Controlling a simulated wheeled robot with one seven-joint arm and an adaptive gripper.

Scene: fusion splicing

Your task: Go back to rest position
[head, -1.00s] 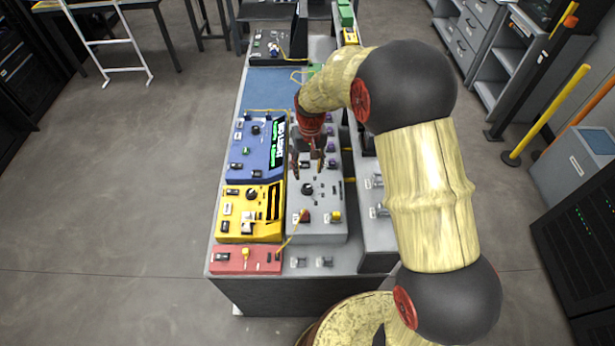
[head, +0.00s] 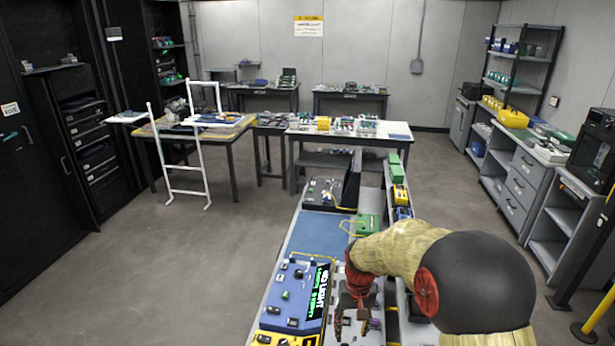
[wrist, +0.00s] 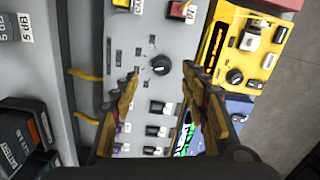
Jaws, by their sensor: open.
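My gripper (wrist: 158,100) shows in the wrist view with its two fingers spread apart and nothing between them. It hangs over a grey panel (wrist: 150,25) with a black knob (wrist: 161,68), which lies beyond the gap between the fingers. In the head view my gripper (head: 358,297) points down over the workbench, beside the blue device (head: 293,290) with green display text. Whether the fingers touch anything below is not clear in the head view.
A yellow device (wrist: 250,45) and a red box (wrist: 285,3) sit beside the grey panel. A blue mat (head: 320,233) lies further back, with a green box (head: 368,224) near it. A white metal frame (head: 180,150) stands at the left. Open floor (head: 180,270) lies left of the bench.

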